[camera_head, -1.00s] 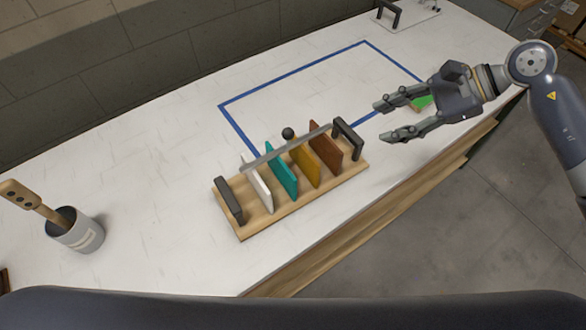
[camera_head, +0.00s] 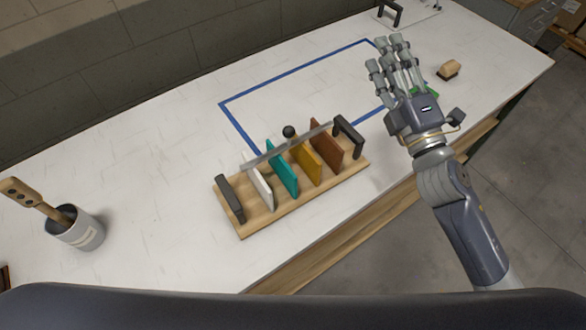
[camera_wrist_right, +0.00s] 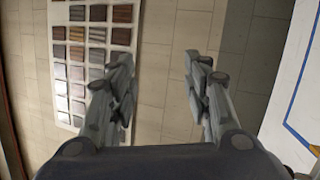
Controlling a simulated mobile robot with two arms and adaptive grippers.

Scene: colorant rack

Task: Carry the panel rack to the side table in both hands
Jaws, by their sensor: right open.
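The panel rack (camera_head: 262,220) stands on the white worktop near its front edge. It has a wooden base, a black handle at each end, a grey bar with a black knob across the top, and white, teal, yellow and brown panels standing in it. My right gripper (camera_head: 392,55) is open and empty, beyond and to the right of the rack, over the right part of the blue-taped outline. In the right wrist view my right gripper (camera_wrist_right: 160,72) has its fingers apart with nothing between them. My left gripper is not in view. I cannot identify the side table.
A grey cup (camera_head: 78,230) with a wooden-handled tool stands at the left. A blue tape outline (camera_head: 290,73) marks the worktop behind the rack. A small wooden-topped object (camera_head: 449,69) and a partly hidden green piece (camera_head: 430,90) lie near my right gripper. A sample board (camera_wrist_right: 93,50) shows in the wrist view.

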